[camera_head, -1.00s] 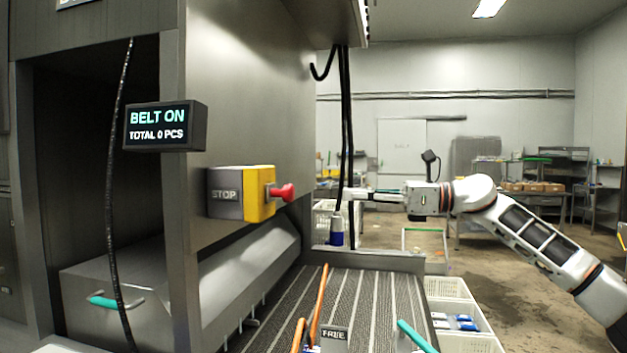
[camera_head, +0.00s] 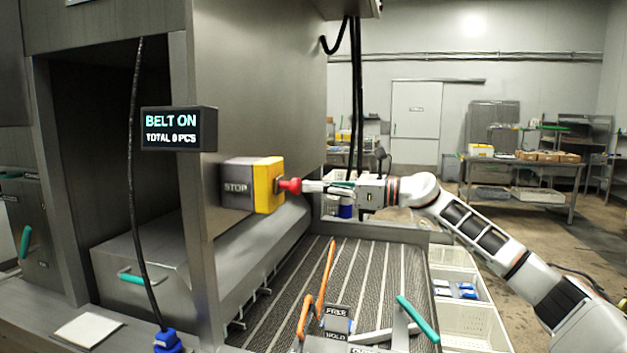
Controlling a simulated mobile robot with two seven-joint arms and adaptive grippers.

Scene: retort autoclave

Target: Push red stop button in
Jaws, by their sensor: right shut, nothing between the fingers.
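The red stop button (camera_head: 291,186) sticks out of the right face of a yellow and grey box (camera_head: 267,184) marked STOP, mounted on the steel machine. My right gripper (camera_head: 306,187) comes in from the right, level with the button. Its fingers are shut and empty, and the tips are at the button's red head, touching it or very nearly so. I cannot tell how far in the button sits. The display (camera_head: 178,129) reads BELT ON. My left gripper is not in view.
A ribbed belt (camera_head: 350,270) runs below the box. Orange handles (camera_head: 326,280) and a teal handle (camera_head: 418,320) stand at its near end. White crates (camera_head: 470,325) stand to the right. A black cable (camera_head: 138,200) hangs at the left.

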